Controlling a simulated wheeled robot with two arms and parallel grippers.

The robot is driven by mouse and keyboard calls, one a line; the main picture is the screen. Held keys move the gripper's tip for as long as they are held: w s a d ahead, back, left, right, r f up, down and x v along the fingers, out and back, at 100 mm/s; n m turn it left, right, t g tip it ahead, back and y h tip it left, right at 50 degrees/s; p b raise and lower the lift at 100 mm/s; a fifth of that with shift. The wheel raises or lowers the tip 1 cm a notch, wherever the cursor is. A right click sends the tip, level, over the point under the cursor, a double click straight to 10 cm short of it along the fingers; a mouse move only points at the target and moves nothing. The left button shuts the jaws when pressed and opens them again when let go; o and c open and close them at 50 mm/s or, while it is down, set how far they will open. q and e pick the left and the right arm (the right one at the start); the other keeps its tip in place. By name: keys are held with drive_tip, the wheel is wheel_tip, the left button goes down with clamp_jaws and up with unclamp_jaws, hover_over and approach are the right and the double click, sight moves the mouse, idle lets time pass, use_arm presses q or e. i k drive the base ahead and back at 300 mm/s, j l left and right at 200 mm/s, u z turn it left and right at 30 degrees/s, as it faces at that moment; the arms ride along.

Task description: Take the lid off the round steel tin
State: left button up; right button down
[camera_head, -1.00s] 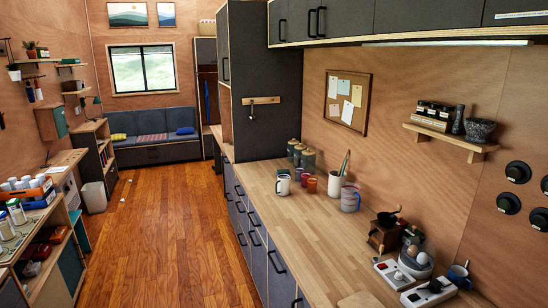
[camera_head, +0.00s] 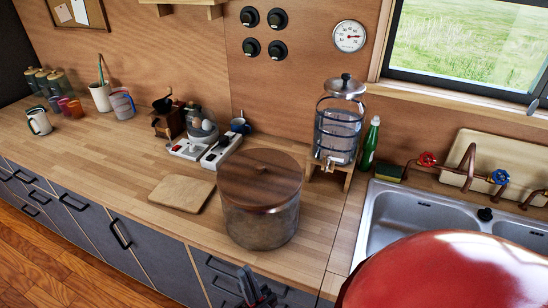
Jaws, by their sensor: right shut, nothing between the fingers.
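The round steel tin (camera_head: 262,228) stands upright on the wooden counter, left of the sink. My right gripper (camera_head: 247,274) shows at the bottom edge, in front of the counter's front edge and below the tin in the picture. Its dark fingers are shut and empty, apart from the tin and lid. My left gripper is not in view.
A cutting board (camera_head: 181,194) lies left of the tin, with power strips (camera_head: 205,149) behind. A glass drink dispenser (camera_head: 337,128) on a wooden stand is close at right, beside a green bottle (camera_head: 370,145) and the sink (camera_head: 402,215).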

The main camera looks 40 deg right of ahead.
sight(255, 179)
drive_tip(key=k+j+z, duration=0.1)
drive_tip(key=z, duration=0.4)
drive_tip(key=k+z, duration=0.2)
drive_tip(key=z, duration=0.3)
